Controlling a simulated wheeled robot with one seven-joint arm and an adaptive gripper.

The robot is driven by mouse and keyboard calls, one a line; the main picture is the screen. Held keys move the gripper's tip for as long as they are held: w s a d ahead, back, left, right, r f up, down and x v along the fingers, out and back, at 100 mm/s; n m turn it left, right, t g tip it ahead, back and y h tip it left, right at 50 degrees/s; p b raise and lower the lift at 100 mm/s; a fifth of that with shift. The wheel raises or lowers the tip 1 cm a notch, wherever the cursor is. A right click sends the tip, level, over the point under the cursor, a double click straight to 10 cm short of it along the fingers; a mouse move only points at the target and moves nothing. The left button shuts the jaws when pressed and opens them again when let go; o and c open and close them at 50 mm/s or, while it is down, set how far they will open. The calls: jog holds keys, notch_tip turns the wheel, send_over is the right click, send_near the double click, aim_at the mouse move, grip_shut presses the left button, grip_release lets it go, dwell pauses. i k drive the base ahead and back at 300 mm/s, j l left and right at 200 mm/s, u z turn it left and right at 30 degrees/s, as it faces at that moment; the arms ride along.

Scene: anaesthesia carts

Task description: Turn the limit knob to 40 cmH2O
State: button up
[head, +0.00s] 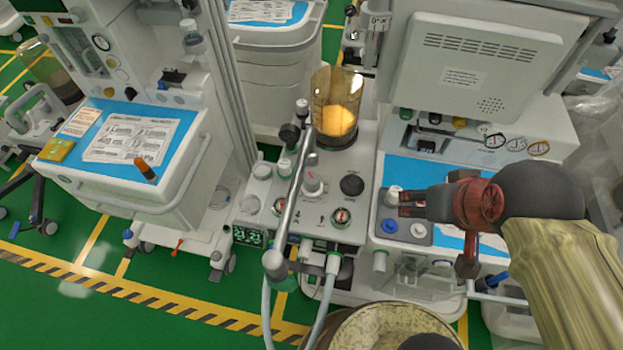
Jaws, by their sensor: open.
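My gripper (404,203) comes in from the right, its dark fingers pointing left, open. Its tips are at a small white knob (394,191) on a grey panel (409,240) at the cart's front. The fingers overlap part of this knob in the picture, so I cannot tell whether they touch it. A blue knob (389,226) and another white knob (418,230) sit below on the same panel.
A silver tube (291,205) rises over the breathing block (328,170), with an amber canister (336,105) behind it. A grey monitor (478,70) hangs above the blue worktop (398,172). Hoses (325,300) hang in front. Another cart (130,150) stands left; green floor there is open.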

aim_at(313, 180)
jog(key=k+j+z, duration=0.45)
jog(key=k+j, duration=0.3)
jog(key=j, duration=0.15)
